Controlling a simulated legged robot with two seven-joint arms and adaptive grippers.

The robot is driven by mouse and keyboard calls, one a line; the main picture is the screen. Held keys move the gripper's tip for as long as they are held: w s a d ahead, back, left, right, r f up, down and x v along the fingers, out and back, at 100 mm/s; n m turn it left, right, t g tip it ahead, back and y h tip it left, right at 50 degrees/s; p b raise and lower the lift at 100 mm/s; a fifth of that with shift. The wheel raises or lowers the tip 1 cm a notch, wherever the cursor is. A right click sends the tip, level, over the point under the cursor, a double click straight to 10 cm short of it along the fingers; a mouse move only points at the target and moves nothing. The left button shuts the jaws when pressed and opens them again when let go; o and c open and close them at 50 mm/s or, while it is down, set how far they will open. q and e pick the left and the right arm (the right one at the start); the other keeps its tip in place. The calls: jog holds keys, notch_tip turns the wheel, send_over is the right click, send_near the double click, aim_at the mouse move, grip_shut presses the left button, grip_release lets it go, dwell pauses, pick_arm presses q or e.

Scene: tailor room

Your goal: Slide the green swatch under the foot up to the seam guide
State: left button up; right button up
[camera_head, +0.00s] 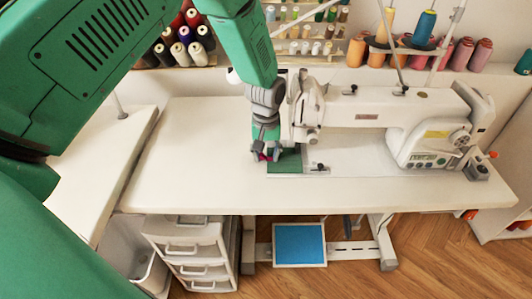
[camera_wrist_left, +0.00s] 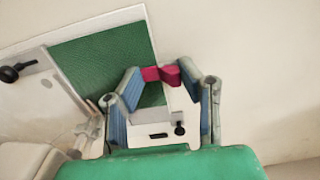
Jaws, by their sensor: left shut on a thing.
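The green swatch (camera_head: 286,162) lies flat on the sewing table below the machine head and also shows in the left wrist view (camera_wrist_left: 100,57). My left gripper (camera_head: 264,155) reaches down from above at the swatch's left side. In the left wrist view its blue-padded fingers (camera_wrist_left: 160,76) are closed on a small red piece (camera_wrist_left: 152,74) over the swatch. I cannot tell whether the red piece is fixed to the swatch. A small metal guide with a black knob (camera_head: 318,168), apparently the seam guide, sits just right of the swatch. The foot is hard to make out.
The white sewing machine (camera_head: 365,115) stands close to the right of my left gripper. The white table (camera_head: 190,165) is clear to the left. Thread racks (camera_head: 310,25) stand behind. A drawer unit (camera_head: 190,250) and a blue pedal (camera_head: 299,244) are below.

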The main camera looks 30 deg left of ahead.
pick_arm(q)
jog(key=o, duration=1.2)
jog(key=shift+c, duration=0.2)
notch_tip(320, 180, up, 12)
jog(key=shift+f, duration=0.1)
